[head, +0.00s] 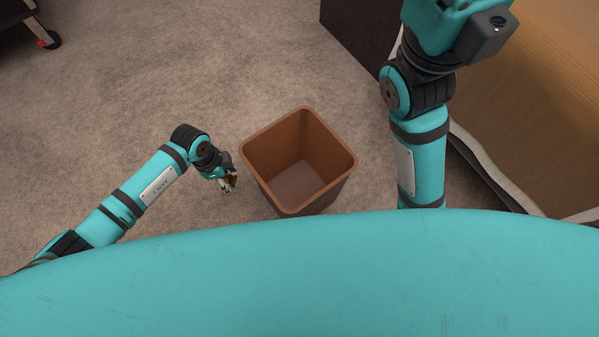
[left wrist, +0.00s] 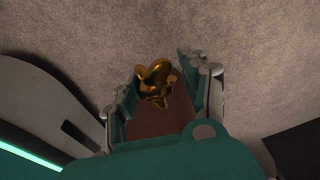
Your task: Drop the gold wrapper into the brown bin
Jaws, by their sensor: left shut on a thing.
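The brown bin (head: 348,160) stands upright on the carpet in the middle of the head view, open at the top, and its visible inside looks empty. My left gripper (head: 229,183) is just left of the bin's rim, outside the opening. It is shut on the gold wrapper (head: 232,178), a small crumpled shiny piece. In the left wrist view the gold wrapper (left wrist: 155,80) shows between the two fingers of my left gripper (left wrist: 160,85). My right arm shows at the right of the head view, but its fingers do not.
A wooden piece of furniture (head: 540,110) stands at the right, with a dark box-like thing (head: 355,30) at the top. A dark wheeled base (head: 20,15) is at the top left. The carpet (head: 130,80) left of and behind the bin is clear.

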